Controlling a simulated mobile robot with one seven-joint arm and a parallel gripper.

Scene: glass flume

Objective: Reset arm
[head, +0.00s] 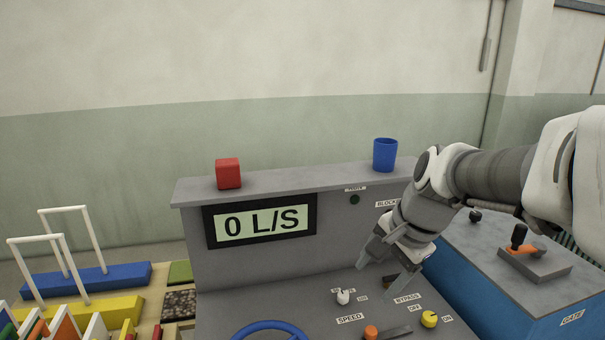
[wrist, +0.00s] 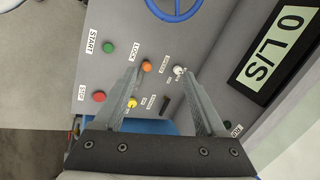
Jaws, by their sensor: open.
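My gripper (head: 387,281) is open and empty, pointing down over the right part of the grey control console (head: 235,275). In the wrist view its two fingers (wrist: 158,72) are spread wide with nothing between them but the panel behind. A white knob (head: 343,297) is left of and below the fingertips in the head view. An orange knob (head: 371,332) and a yellow knob (head: 429,319) are nearer the front. I cannot tell exactly how high the fingertips are above the panel.
A red cube (head: 228,173) and a blue cup (head: 385,155) stand on the console's top ledge. The display (head: 261,222) reads 0 L/S. A blue wheel (head: 270,330) is at the front. A blue cabinet (head: 472,290) with an orange-based lever (head: 519,238) stands right, below my arm.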

